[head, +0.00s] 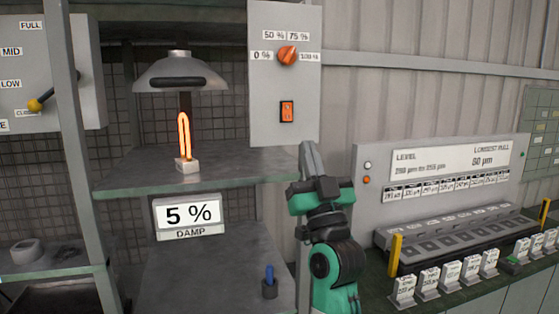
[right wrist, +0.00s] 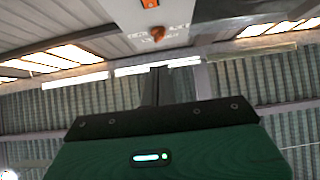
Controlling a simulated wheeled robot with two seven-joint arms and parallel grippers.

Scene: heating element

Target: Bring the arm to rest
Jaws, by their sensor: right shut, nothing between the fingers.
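My right arm rises in the lower middle of the head view, green and black. Its gripper (head: 308,158) points up, with the fingers together and empty, just below the grey control box (head: 262,95). In the right wrist view the shut fingers (right wrist: 157,86) point up toward the box. The box carries an orange dial (head: 287,55) and an orange switch (head: 287,111). They also show at the top of the wrist view. The heating element (head: 184,136) glows orange on a shelf, under a metal hood (head: 181,72). My left gripper is out of view.
A blue-topped peg (head: 269,282) stands below, left of my arm. The panel (head: 440,172) and a row of labelled blocks (head: 430,279) fill the right. A grey post (head: 83,150) stands at left.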

